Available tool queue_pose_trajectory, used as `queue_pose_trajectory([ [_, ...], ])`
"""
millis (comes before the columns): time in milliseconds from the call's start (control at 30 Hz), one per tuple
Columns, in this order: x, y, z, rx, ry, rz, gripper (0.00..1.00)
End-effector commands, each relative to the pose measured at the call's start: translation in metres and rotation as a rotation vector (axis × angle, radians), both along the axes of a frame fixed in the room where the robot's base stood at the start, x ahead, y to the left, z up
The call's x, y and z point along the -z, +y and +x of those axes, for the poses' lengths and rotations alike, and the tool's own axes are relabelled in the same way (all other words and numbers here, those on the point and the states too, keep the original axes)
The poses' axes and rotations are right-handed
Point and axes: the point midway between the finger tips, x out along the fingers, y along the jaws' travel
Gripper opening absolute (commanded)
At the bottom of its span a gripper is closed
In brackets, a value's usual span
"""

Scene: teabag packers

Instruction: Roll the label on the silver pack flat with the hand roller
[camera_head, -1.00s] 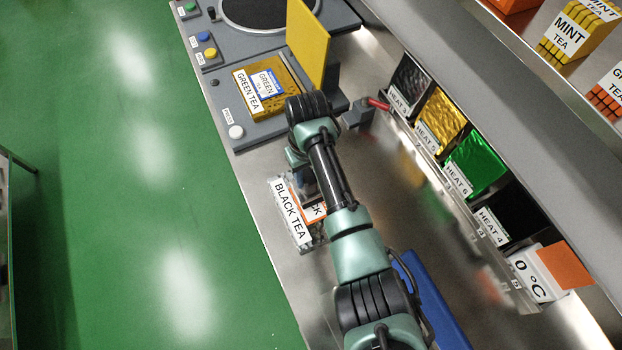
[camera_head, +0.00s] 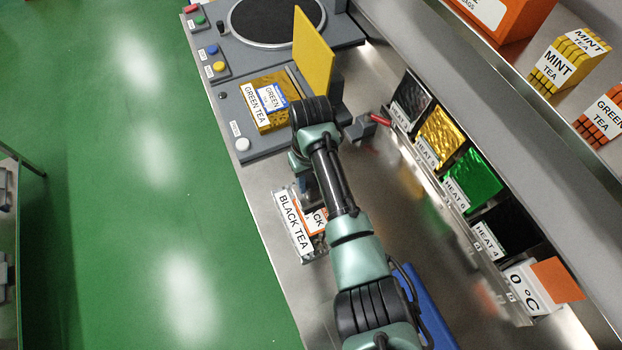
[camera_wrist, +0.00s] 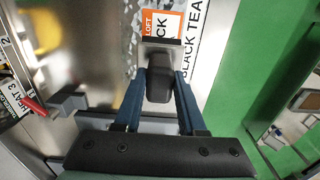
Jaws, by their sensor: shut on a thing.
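The silver pack (camera_head: 307,250) lies on the steel bench, with a white BLACK TEA strip (camera_head: 293,222) along its left side. An orange and white label (camera_head: 318,226) is on its top, partly hidden by my arm. In the wrist view the label (camera_wrist: 160,22) shows at the top, on the pack's crinkled silver surface (camera_wrist: 136,25). My gripper (camera_wrist: 160,98) is shut on the black handle of the hand roller (camera_wrist: 160,82). The roller's grey head lies over the label's lower part; I cannot tell whether it touches. My arm hides the roller in the head view.
A gold GREEN TEA pack (camera_head: 262,118) sits in a grey press with a raised yellow plate (camera_head: 314,55). A grey block (camera_head: 360,130) with a red handle stands right of my arm. A rack (camera_head: 470,225) of coloured foils lines the right. A blue object (camera_head: 425,305) lies beside my arm.

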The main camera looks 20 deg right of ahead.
Motion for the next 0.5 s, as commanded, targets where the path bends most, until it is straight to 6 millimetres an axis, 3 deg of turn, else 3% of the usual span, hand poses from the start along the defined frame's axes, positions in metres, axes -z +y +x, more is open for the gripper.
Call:
queue_pose_trajectory([
  [33, -0.009, 0.0, 0.001, -0.001, -0.002, -0.001, 0.0],
  [500, -0.045, -0.001, 0.001, 0.0, -0.002, -0.001, 0.0],
])
